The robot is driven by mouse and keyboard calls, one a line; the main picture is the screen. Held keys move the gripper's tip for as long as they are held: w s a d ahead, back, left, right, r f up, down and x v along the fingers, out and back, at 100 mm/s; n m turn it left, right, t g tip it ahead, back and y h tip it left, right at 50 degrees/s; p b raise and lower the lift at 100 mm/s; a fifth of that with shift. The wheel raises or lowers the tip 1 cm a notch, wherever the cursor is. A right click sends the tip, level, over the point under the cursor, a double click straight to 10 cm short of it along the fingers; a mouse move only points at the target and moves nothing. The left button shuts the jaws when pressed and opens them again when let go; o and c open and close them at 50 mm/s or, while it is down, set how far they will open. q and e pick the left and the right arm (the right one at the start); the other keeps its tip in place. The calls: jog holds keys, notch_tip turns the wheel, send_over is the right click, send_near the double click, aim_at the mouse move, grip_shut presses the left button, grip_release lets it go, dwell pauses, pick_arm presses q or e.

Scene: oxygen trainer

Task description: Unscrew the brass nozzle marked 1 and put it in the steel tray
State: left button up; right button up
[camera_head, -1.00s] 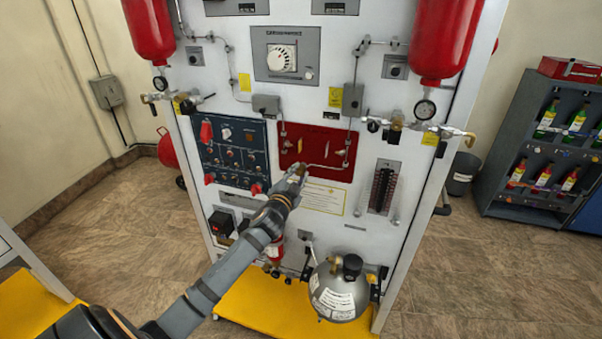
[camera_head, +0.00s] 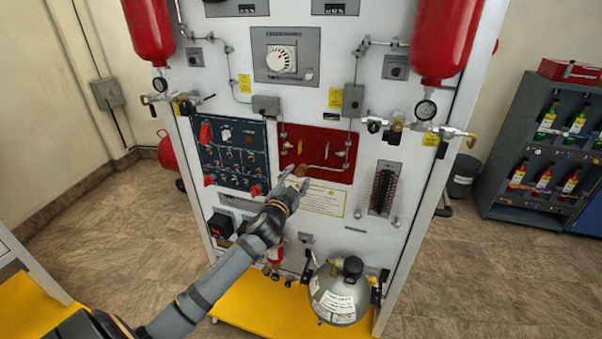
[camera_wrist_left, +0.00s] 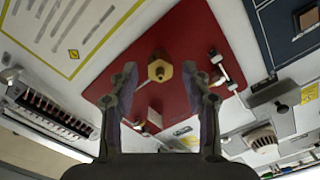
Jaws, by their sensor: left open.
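A brass nozzle (camera_wrist_left: 159,70) with a hexagonal collar sticks out from the red panel (camera_wrist_left: 195,45) in the left wrist view. It also shows small and brownish in the head view (camera_head: 300,170), at the lower edge of the red panel (camera_head: 318,146). I cannot read a mark on it. My left gripper (camera_head: 294,180) is open and empty, with its fingertips just short of the nozzle. In the left wrist view the nozzle appears between the fingers (camera_wrist_left: 160,78), near tip level. I see no steel tray. My right gripper is out of view.
The white trainer panel has a blue switch panel (camera_head: 234,153) left of the red one. A grey metal tank (camera_head: 338,292) stands below on a yellow base (camera_head: 255,308). Red cylinders (camera_head: 447,38) hang above. A bottle rack (camera_head: 535,150) stands at right.

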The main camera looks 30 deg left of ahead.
pick_arm(q)
jog(key=shift+v, duration=1.2)
jog(key=shift+w+r+m+p, duration=0.1)
jog(key=shift+r+m+p, duration=0.1)
jog(key=shift+m+p, duration=0.6)
jog(key=shift+m, duration=0.6)
jog(key=shift+f+m, duration=0.15)
jog(key=shift+m, duration=0.15)
jog(key=shift+m+p, duration=0.6)
jog(key=shift+p, duration=0.05)
jog(key=shift+m+p, duration=0.35)
jog(key=shift+m, duration=0.65)
